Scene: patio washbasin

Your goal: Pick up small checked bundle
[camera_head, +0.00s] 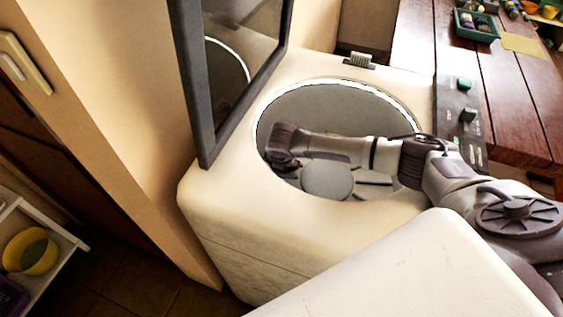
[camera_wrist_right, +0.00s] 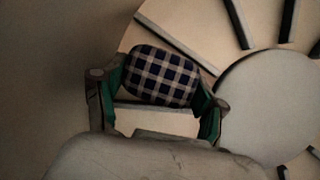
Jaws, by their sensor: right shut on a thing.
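The small checked bundle (camera_wrist_right: 162,74), dark blue and white, shows in the right wrist view inside the washer drum (camera_wrist_right: 185,45). My right gripper (camera_wrist_right: 157,92) has its two green-padded fingers on either side of the bundle and is shut on it. The bundle is close to the drum floor; I cannot tell whether it touches it. In the head view my right arm reaches into the round opening of the white top-loading washer (camera_head: 235,190). The gripper and bundle are hidden there. My left gripper is in neither view.
The drum has a round central disc (camera_head: 327,180) and raised radial ribs. The opening's rim (camera_head: 350,84) surrounds my arm. The dark-framed lid (camera_head: 190,90) stands open at the left. A control panel (camera_head: 461,125) and wooden table (camera_head: 505,75) are at the right; a shelf (camera_head: 45,240) is lower left.

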